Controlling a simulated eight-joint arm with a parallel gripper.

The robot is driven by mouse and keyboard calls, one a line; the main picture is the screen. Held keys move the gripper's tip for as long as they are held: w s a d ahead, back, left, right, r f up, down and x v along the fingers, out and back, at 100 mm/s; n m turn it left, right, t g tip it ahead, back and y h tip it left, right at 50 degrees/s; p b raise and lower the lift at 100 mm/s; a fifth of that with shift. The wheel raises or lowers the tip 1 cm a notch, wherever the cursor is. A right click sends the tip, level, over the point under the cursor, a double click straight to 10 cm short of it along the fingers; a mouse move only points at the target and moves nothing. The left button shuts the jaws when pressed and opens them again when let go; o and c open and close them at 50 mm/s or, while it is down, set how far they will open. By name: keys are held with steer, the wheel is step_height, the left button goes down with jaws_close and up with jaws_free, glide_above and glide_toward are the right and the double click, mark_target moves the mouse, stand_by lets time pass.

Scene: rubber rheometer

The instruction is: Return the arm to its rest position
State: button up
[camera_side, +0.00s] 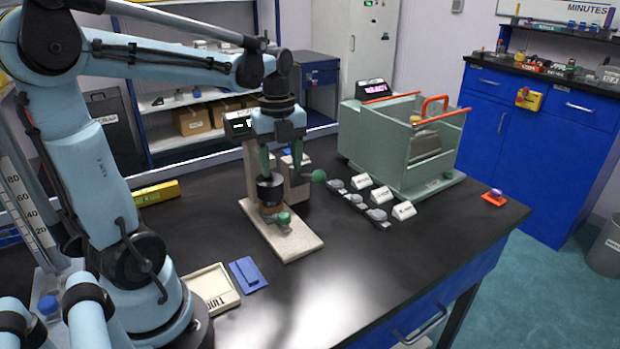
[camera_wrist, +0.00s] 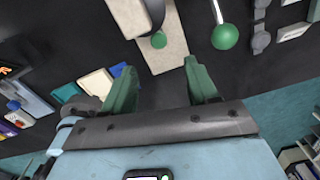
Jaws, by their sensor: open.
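My gripper (camera_side: 281,168) has two green fingers hanging down over the rheometer. They stand apart with nothing seen between them. The fingers also show in the wrist view (camera_wrist: 159,72), spread wide. The rheometer (camera_side: 300,243) has a cream base plate, a dark round part and a cream column behind. Its green ball knobs show in the side view, one low at the front and one out to the right. In the wrist view the rheometer base (camera_wrist: 165,58) lies just beyond the fingertips. Whether the fingers touch any part of it I cannot tell.
A grey-green housing (camera_side: 374,150) with orange handles stands right of the rheometer. Several small grey parts and white labels lie before it. A cream tray (camera_side: 233,299) and a blue block (camera_side: 247,273) lie near my base.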

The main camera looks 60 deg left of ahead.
steer(key=s+d+f+n+t, duration=0.1)
steer(key=d+n+t, duration=0.6)
steer(key=d+n, duration=0.7)
steer(key=n, duration=0.6)
steer(key=shift+f, duration=0.35)
